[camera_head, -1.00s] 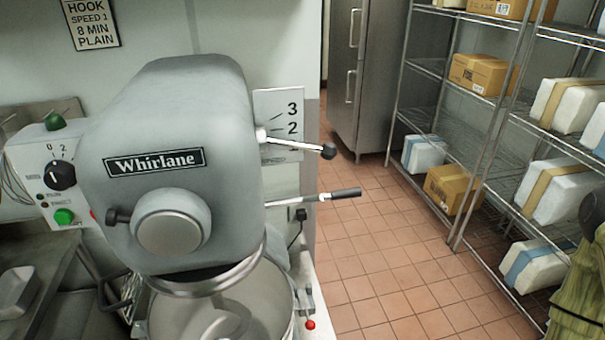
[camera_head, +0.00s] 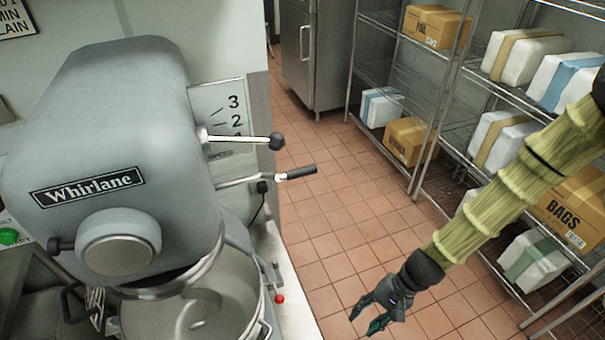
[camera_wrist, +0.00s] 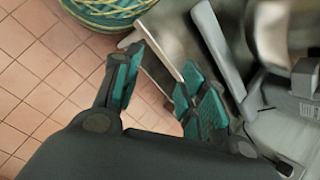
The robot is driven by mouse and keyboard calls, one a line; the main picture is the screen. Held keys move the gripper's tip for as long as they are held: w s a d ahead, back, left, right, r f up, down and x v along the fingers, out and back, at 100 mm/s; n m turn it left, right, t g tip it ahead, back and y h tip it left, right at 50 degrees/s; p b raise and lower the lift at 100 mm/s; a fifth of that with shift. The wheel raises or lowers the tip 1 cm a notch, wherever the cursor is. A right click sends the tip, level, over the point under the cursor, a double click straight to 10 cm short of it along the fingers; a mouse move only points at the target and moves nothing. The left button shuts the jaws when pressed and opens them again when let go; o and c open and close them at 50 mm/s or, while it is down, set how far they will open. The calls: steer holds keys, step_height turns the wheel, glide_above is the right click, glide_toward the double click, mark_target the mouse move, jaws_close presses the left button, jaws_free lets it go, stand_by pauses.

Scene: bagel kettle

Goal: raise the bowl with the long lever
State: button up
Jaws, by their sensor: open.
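The grey mixer (camera_head: 110,150) labelled Whirlane stands at the left. The long lever (camera_head: 297,172) has a pale shaft and a black cylindrical grip, and sticks out from the mixer's right side. The metal bowl (camera_head: 240,290) sits below the mixer head around a curled hook (camera_head: 195,312), its lower part cut off by the frame. My gripper (camera_head: 367,316) is open and empty, over the floor, right of the bowl and lower in the picture than the lever, apart from both. In the wrist view, its spread teal-padded fingers (camera_wrist: 163,62) have blurred grey metal parts beyond them.
A shorter ball-knobbed lever (camera_head: 277,140) sits just above the long one, beside a numbered plate (camera_head: 222,105). A red knob (camera_head: 280,298) is near the bowl. Wire shelves with boxes (camera_head: 410,140) stand right. Tiled floor (camera_head: 340,215) between is clear.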

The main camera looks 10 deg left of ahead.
steer(key=w+a+r+y+p, duration=0.1)
steer(key=w+a+r+y, duration=0.3)
steer(key=r, duration=0.5)
steer(key=w+a+r+y+p, duration=0.1)
steer(key=w+a+r, duration=0.3)
steer(key=w+r, duration=0.45)
steer(key=y+p, duration=0.2)
steer(key=y, duration=0.3)
glide_toward(313, 170)
steer(key=a, duration=0.2)
steer(key=shift+n+g, duration=0.3)
steer(key=p+x, duration=0.1)
steer(key=x, duration=0.2)
steer(key=p+x, duration=0.2)
steer(key=x, duration=0.2)
steer(key=p+x, duration=0.1)
steer(key=x, duration=0.3)
steer(key=shift+d+f, duration=0.1)
steer(key=shift+f, duration=0.15)
jaws_close()
